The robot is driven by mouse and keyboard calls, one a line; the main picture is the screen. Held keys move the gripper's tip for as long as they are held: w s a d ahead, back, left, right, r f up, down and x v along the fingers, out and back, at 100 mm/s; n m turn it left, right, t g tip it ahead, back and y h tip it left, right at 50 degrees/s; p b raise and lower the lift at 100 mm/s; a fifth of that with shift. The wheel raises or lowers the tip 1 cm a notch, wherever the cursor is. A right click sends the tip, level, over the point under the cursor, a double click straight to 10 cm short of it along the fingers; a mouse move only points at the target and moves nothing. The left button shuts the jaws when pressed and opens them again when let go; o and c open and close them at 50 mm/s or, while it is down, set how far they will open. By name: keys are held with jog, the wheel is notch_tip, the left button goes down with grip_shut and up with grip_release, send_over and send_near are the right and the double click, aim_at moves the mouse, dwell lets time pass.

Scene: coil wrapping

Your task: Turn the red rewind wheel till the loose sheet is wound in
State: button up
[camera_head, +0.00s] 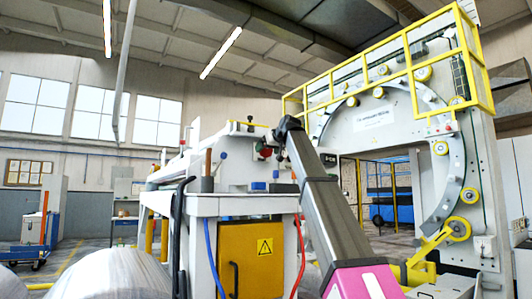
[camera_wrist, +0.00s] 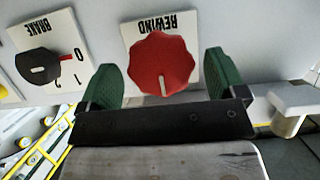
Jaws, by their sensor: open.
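The red rewind wheel (camera_wrist: 160,64) is a scalloped red knob with a white pointer line, under a label reading REWIND, upside down in the wrist view. My gripper (camera_wrist: 162,85) is open, with one green finger on each side of the wheel. Gaps show between the fingers and the wheel, so it does not look gripped. In the head view my gripper (camera_head: 278,135) is small and dark at the machine's control panel, and red shows just left of it. I cannot make out the loose sheet for certain in either view.
A black BRAKE knob (camera_wrist: 40,66) with marks 0 and 1 sits left of the wheel. A pale block (camera_wrist: 290,105) sticks out at the right. In the head view, a big ring machine (camera_head: 385,120) with yellow rails stands right, and a wrapped roll (camera_head: 112,275) lies front left.

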jog(key=shift+x, duration=1)
jog(key=c, duration=0.9)
